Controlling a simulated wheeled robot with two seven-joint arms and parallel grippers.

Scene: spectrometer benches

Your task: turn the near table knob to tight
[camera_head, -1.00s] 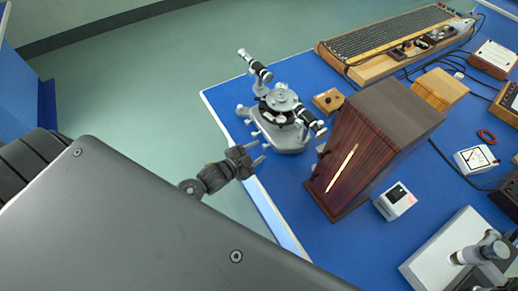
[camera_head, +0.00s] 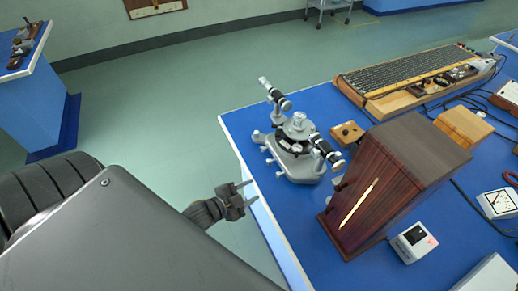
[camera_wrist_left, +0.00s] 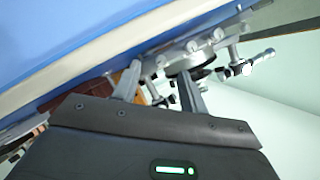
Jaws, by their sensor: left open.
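The grey spectrometer (camera_head: 299,165) stands near the left edge of the blue bench. Its round table (camera_head: 298,128) is on top, with one black-and-silver telescope tube at the back left and another at the front right. Several small silver knobs (camera_head: 266,149) stick out on its left side; I cannot tell which is the near table knob. My left gripper (camera_head: 251,191) is open and empty, left of and in front of the spectrometer, apart from it. In the left wrist view, the spectrometer (camera_wrist_left: 190,62) shows beyond the open fingers (camera_wrist_left: 159,68). My right gripper is not in view.
A dark wooden box (camera_head: 385,175) stands close to the spectrometer's right. A small wooden block (camera_head: 347,133) sits behind it, and a long wooden instrument (camera_head: 415,80) lies farther back. The bench's pale edge (camera_head: 262,210) runs beside my gripper. Open floor (camera_head: 150,120) is to the left.

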